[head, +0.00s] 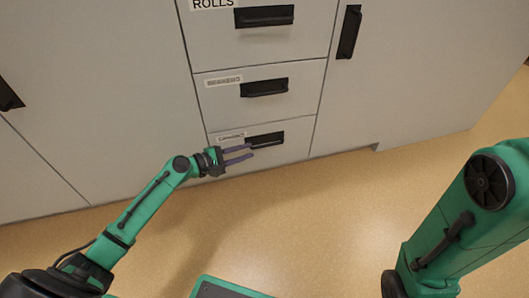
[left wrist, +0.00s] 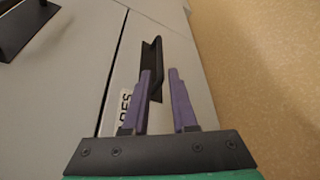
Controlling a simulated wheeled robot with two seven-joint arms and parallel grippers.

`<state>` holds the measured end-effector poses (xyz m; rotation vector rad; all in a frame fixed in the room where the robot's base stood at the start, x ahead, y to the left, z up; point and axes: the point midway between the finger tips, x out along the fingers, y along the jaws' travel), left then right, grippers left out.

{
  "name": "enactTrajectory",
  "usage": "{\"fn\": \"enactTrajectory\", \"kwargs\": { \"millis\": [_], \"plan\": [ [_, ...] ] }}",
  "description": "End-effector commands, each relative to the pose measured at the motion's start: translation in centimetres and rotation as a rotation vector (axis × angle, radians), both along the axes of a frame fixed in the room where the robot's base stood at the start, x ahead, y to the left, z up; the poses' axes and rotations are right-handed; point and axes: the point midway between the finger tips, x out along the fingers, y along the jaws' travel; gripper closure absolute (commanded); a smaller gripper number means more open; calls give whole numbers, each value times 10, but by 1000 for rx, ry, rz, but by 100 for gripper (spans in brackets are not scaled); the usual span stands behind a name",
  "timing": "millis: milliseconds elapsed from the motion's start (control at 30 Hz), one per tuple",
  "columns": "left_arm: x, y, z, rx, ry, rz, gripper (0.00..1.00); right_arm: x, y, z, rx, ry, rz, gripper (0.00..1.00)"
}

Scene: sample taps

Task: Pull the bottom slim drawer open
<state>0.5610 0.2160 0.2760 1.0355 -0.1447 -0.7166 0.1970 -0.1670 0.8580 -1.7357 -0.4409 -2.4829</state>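The bottom slim drawer (head: 299,135) is the lowest in a stack of grey drawers in the head view, and its front looks flush and closed. Its black bar handle (head: 268,140) also shows in the left wrist view (left wrist: 156,58). My left gripper (head: 251,151) is open in front of this drawer, with its purple fingers pointing at the handle. In the left wrist view the fingers (left wrist: 159,72) are apart with nothing gripped. The handle lies just beyond the left finger, which hides part of it; I cannot tell whether they touch. My right gripper is out of view.
Two drawers with black handles, the middle (head: 264,87) and upper (head: 264,16), sit above. Cabinet doors flank the stack, with a vertical handle (head: 349,32) at right. The tan floor (head: 300,215) before the cabinets is clear.

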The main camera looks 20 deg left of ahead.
Motion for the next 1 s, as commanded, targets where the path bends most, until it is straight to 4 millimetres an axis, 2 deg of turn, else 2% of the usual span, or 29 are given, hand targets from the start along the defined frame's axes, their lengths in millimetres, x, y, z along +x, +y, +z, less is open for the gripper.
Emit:
{"fn": "enactTrajectory", "kwargs": {
  "millis": [33, 200, 333, 600, 700, 1000],
  "plan": [
    [12, -9, -7, -1, -6, -1, 74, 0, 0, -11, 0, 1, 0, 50],
    [42, -33, -16, -1, -3, 1, 74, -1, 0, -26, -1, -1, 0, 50],
    [54, -42, -17, 0, -1, 0, 74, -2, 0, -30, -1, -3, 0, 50],
    [56, -44, -16, 2, 0, 1, 74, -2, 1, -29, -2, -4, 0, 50],
    [56, -44, -16, 2, 0, 1, 100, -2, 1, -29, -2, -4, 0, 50],
    [56, -44, -17, 2, 1, 1, 100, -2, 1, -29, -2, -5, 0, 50]
  ]
}}
